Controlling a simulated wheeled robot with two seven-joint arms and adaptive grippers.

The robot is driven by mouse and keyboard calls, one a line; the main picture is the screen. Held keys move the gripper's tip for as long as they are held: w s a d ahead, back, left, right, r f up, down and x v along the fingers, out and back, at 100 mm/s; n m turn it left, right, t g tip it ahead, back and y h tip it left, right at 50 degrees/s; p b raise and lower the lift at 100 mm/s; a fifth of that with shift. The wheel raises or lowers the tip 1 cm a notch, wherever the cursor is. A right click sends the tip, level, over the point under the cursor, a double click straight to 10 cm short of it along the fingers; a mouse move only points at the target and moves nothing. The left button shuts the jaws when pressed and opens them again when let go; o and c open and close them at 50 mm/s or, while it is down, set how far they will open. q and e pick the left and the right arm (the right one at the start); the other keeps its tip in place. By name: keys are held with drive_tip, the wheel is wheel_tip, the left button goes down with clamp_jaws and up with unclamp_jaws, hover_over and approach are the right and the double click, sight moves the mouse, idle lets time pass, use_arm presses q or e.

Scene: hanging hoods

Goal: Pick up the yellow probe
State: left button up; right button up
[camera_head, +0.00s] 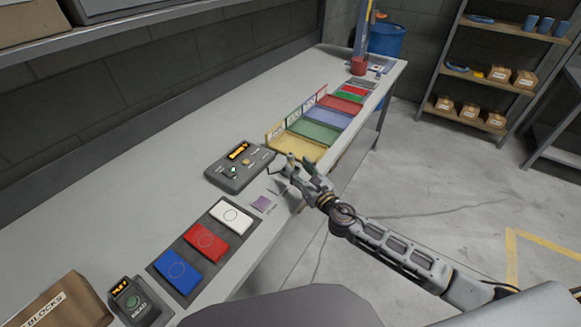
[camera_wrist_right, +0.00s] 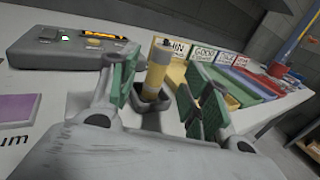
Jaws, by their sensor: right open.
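The yellow probe (camera_wrist_right: 157,70) stands upright in a small dark holder (camera_wrist_right: 150,101) in the right wrist view. It is yellow with a pale band and a dark top. My right gripper (camera_wrist_right: 163,85) is open, with its green-padded fingers on either side of the probe; I cannot tell whether either finger touches it. In the head view, my right gripper (camera_head: 293,180) is low over the bench beside the grey meter box (camera_head: 239,170), and it largely hides the probe. My left gripper is not in view.
Coloured trays (camera_head: 312,133) with labelled back plates line the bench beyond the gripper. A purple square (camera_head: 263,203) lies nearer, before white, red and blue blocks (camera_head: 206,241). A cardboard box (camera_head: 62,303) is at the near left. Open floor lies right of the bench.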

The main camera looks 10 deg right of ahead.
sight(292, 161)
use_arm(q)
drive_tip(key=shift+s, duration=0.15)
use_arm(e)
drive_tip(key=shift+w+a, duration=0.1)
drive_tip(key=shift+w, duration=0.15)
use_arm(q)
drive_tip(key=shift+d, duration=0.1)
use_arm(e)
drive_tip(key=shift+w, duration=0.1)
drive_tip(key=shift+x, duration=1.95)
drive_tip(key=shift+w+a+p, duration=0.2)
drive_tip(key=shift+w+p, duration=0.1)
drive_tip(key=shift+w, duration=0.1)
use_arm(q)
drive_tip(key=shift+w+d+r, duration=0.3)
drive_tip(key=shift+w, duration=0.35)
use_arm(e)
drive_tip(key=shift+w, duration=0.1)
clamp_jaws()
